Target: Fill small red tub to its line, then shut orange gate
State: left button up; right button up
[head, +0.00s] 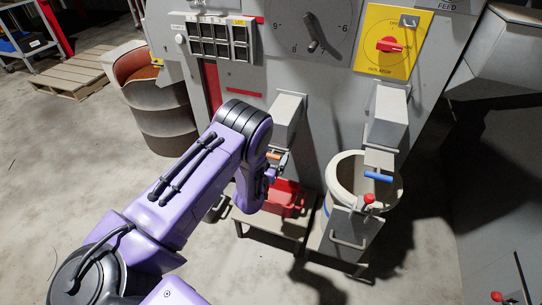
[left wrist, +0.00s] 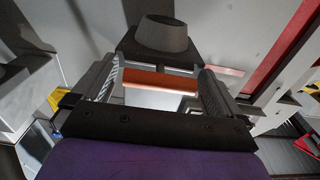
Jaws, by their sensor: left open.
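The orange gate's handle (head: 273,156) sits under the left grey chute (head: 287,112). In the left wrist view the orange bar (left wrist: 160,82) lies across the space between my left gripper's two fingers (left wrist: 158,88), with gaps visible, so the gripper is open around it. In the head view my left gripper (head: 272,172) is at the handle, partly hidden by my purple wrist. The small red tub (head: 288,199) stands below the chute on a low stand; my arm covers its left part. Its line and fill level cannot be made out. My right gripper is not in view.
Right of the tub, a pale round bucket (head: 340,180) stands under a second chute (head: 388,115) with a blue-handled gate (head: 378,176). A red-knobbed lever (head: 369,199) is in front of it. The panel above has a dial (head: 311,30) and red isolator switch (head: 390,44). A drum (head: 158,110) stands left.

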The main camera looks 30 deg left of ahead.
pick_arm(q)
jog(key=c, duration=1.2)
jog(key=shift+o, duration=0.2)
jog(key=shift+s+d+p, duration=0.15)
jog(key=shift+s+p, duration=0.15)
jog(key=shift+s, duration=0.4)
jog(key=o, duration=1.2)
jog(key=shift+c, duration=0.2)
jog(key=v, duration=1)
jog(key=shift+s, duration=0.2)
